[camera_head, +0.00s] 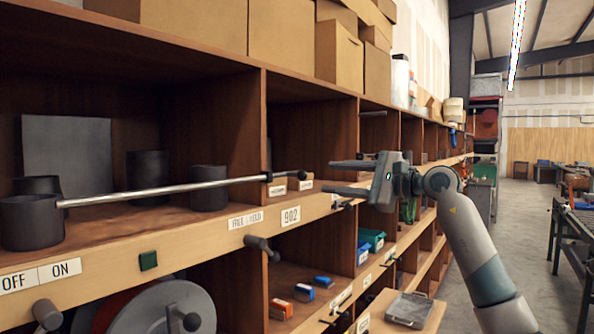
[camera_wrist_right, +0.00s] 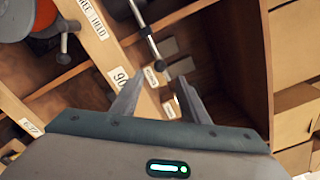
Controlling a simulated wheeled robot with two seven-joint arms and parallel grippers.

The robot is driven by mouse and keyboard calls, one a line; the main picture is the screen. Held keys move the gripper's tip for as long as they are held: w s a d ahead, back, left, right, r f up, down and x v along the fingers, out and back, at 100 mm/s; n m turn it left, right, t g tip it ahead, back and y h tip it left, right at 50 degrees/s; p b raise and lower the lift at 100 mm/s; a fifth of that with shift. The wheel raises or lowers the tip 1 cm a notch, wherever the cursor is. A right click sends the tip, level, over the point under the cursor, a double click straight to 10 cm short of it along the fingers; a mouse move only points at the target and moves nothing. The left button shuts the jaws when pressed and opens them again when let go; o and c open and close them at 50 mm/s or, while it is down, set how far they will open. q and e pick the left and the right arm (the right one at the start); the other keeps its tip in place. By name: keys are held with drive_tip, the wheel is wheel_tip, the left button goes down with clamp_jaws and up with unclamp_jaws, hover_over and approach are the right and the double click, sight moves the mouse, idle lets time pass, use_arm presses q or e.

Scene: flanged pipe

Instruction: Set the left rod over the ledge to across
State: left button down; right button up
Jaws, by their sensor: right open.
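The long shiny rod (camera_head: 170,190) runs from a dark cylinder (camera_head: 32,222) at the left, along and above the wooden ledge (camera_head: 190,240), to a dark knobbed end near my right gripper. My right gripper (camera_head: 333,176) is open, its two fingers pointing left toward the rod's knob, with a small gap in the head view. In the right wrist view the rod (camera_wrist_right: 146,35) comes down from the top, its dark end just beyond the open fingertips (camera_wrist_right: 160,84), with nothing between them. My left gripper is not in view.
Dark knobs (camera_head: 262,246) stick out below the ledge, near labels reading FREE HOLD and 902 (camera_head: 290,216). Dark cups and a grey plate (camera_head: 68,155) stand in the left compartment. Upright shelf dividers (camera_head: 256,125) stand behind the rod. The aisle floor (camera_head: 525,230) at right is clear.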

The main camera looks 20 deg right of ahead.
sight(297, 175)
drive_tip(key=p+x, duration=0.4)
drive_tip(key=x, duration=0.6)
drive_tip(key=shift+w+a+r+p, duration=0.1)
drive_tip(key=shift+a+r+p, duration=0.05)
drive_tip(key=shift+p, duration=0.15)
drive_tip(key=shift+p+x, duration=0.3)
drive_tip(key=shift+x, duration=0.55)
drive_tip(key=shift+c, duration=0.6)
clamp_jaws()
